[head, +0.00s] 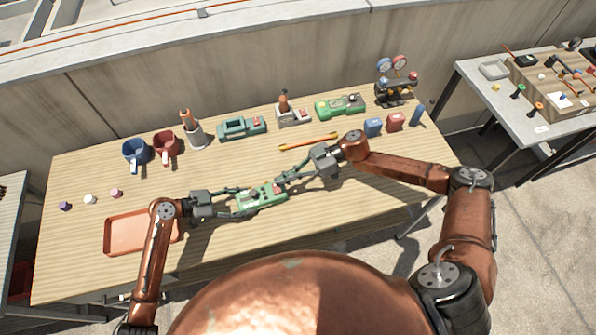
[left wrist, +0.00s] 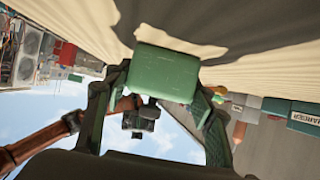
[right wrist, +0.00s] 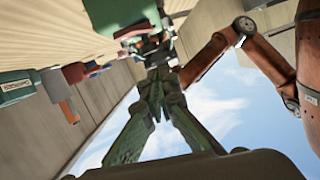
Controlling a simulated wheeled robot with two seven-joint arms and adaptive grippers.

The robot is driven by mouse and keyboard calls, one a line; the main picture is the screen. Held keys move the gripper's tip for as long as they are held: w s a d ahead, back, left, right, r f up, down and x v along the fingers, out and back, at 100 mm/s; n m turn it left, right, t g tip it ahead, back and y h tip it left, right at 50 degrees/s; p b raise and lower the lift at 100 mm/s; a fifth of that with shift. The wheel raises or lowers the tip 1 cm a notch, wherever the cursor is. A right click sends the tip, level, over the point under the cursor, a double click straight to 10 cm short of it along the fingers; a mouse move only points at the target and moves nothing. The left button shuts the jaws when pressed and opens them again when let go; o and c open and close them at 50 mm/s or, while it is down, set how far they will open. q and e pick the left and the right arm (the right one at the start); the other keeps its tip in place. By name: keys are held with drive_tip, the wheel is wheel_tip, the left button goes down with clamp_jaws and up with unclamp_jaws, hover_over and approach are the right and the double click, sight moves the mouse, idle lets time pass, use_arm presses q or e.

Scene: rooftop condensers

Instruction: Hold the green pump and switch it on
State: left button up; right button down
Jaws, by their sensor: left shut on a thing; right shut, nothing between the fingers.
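The green pump (head: 262,200), with dark and red parts on top, is at the front middle of the table. My left gripper (head: 238,200) is shut on its left end, which shows as a green block (left wrist: 165,72) between the fingers in the left wrist view. My right gripper (head: 280,181) is shut and empty, its fingertips close to the pump's right end. In the right wrist view its closed fingertips (right wrist: 160,78) point toward the pump; I cannot tell whether they touch it. The switch is too small to make out.
An orange tray (head: 118,238) lies at the front left. Blue and red mugs (head: 136,153), a teal device (head: 242,127), another green device (head: 340,106) and a gauge set (head: 396,82) stand along the back. An orange-yellow bar (head: 308,142) lies behind my right gripper.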

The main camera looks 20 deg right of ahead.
sight(285, 191)
drive_tip(key=shift+s+d+f, duration=0.1)
drive_tip(key=shift+s+f, duration=0.05)
drive_tip(key=shift+f, duration=0.85)
drive_tip(key=shift+s+f, duration=0.1)
drive_tip(key=shift+f, duration=0.9)
drive_tip(key=shift+s+f, duration=0.15)
drive_tip(key=shift+f, duration=0.2)
drive_tip(key=shift+r, duration=0.4)
wheel_tip(285, 191, up, 3)
drive_tip(key=shift+s+f, duration=0.1)
drive_tip(key=shift+s, duration=0.05)
drive_tip(key=s+v, duration=0.1)
drive_tip(key=v, duration=0.9)
drive_tip(key=shift+w+r, duration=0.15)
drive_tip(key=shift+r, duration=0.15)
